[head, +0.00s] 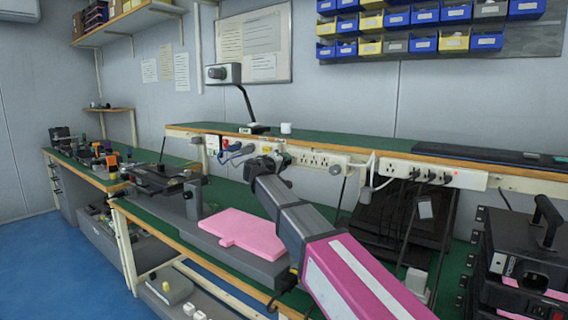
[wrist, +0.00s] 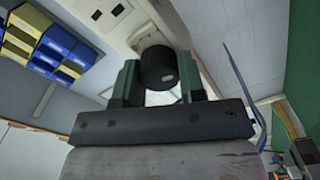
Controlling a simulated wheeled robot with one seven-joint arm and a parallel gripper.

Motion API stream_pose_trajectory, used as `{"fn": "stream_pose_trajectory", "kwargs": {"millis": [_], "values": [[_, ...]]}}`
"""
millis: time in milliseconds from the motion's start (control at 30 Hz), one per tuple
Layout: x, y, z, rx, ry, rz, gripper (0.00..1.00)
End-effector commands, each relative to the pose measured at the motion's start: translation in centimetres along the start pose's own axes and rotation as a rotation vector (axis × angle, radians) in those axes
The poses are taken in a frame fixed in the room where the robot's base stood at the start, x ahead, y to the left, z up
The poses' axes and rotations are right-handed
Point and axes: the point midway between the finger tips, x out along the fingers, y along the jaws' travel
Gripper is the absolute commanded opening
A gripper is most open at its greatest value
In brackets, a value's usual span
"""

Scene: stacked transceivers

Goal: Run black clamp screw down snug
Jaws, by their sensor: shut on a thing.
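My gripper (head: 266,166) is over the green bench, in front of the power strips in the head view. In the wrist view its two green fingers (wrist: 158,88) are shut on the black clamp screw (wrist: 157,66), a short dark cylinder seen end-on between the fingertips. The screw's far end is hidden, and I cannot tell whether it sits in a thread. A grey fixture with a black top (head: 158,180) stands on the bench to the left of my gripper, apart from it. A pink plate (head: 243,232) lies on a long grey base below my arm.
Power strips (head: 320,160) with plugs and cables run along the shelf edge behind my gripper. Black equipment with a handle (head: 530,255) stands at the right. A camera on a stand (head: 224,74) rises from the upper shelf. Blue and yellow bins (head: 410,30) hang on the wall.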

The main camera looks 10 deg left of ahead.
Motion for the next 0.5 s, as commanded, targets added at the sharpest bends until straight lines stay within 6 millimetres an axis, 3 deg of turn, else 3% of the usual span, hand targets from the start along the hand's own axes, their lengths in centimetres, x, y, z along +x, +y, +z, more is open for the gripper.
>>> {"fn": "stream_pose_trajectory", "kwargs": {"millis": [500], "values": [[-0.32,0.06,0.30,0.490,-0.003,-0.004,0.13]]}}
